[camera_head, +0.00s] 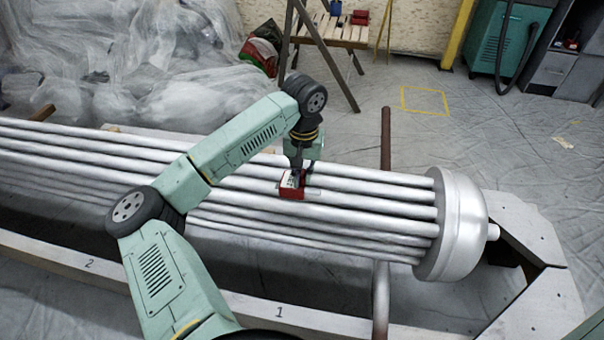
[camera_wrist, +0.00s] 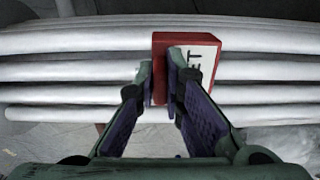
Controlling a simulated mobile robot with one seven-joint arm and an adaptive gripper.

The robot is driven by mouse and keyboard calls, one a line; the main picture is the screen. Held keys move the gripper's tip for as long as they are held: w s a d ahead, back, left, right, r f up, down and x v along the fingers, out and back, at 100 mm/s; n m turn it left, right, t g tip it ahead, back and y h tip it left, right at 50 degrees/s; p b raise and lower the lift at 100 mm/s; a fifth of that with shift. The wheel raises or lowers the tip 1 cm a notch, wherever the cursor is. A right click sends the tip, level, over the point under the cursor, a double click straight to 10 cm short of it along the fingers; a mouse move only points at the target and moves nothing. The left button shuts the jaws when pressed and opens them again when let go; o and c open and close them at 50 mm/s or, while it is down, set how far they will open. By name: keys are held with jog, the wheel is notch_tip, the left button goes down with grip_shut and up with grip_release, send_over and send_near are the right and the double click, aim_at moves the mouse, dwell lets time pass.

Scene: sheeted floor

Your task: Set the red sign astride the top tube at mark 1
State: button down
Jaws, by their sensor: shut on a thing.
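The red sign (camera_head: 292,191) has a white face with dark lettering, partly hidden by my gripper in the head view. It also shows in the wrist view (camera_wrist: 162,43), with the letters "ET" readable on its white side. My gripper (camera_head: 297,175) is shut on the sign's red edge. In the wrist view my gripper (camera_wrist: 162,75) has one finger on each side of a red part. The sign is at the upper tubes (camera_head: 370,190) of the silver tube bundle; whether it rests on the top tube or hovers cannot be told. Mark 1 (camera_head: 279,312) is on the front beam.
Mark 2 (camera_head: 90,263) is farther left on the beam. A domed silver cap (camera_head: 460,225) closes the bundle's right end. A wooden stand (camera_head: 335,30) holds red and blue items at the back.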

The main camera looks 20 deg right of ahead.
aim_at(302, 207)
jog(key=shift+s+a+f+b, duration=0.1)
jog(key=shift+b, duration=0.4)
jog(key=shift+f, duration=0.25)
jog(key=shift+f+b, duration=4.25)
jog(key=shift+b, duration=0.15)
jog(key=shift+f+b, duration=0.1)
jog(key=shift+b, duration=0.25)
jog(key=c, duration=1.6)
grip_release()
